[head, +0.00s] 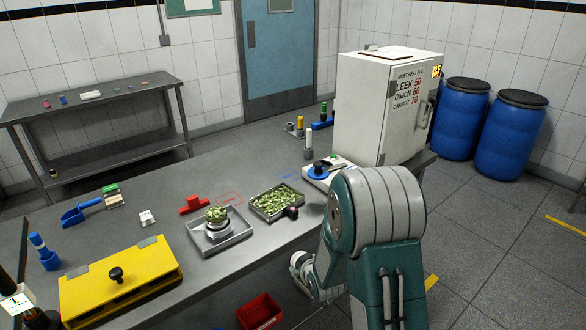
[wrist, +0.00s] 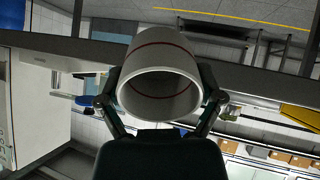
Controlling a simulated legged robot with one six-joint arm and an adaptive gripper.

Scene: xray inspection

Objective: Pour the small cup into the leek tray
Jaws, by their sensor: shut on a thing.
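My gripper (wrist: 160,88) is shut on a white cup (wrist: 158,48) with a thin red line. The wrist view looks at its open mouth, and the part of the inside that shows looks bare. In the head view, a small whitish shape (head: 300,259) beside my arm, off the bench's front edge, may be the cup; I cannot tell for sure. A metal tray (head: 256,193) of chopped green pieces (head: 277,201) lies on the bench. A second metal tray (head: 240,238) to its left carries a small round container heaped with green pieces (head: 216,214).
A white cabinet (head: 362,105) stands at the bench's right end, with blue barrels (head: 462,118) beyond. A yellow lidded box (head: 140,272), blue scoop (head: 80,212) and red block (head: 194,204) lie to the left. A red bin (head: 260,312) sits below the front edge.

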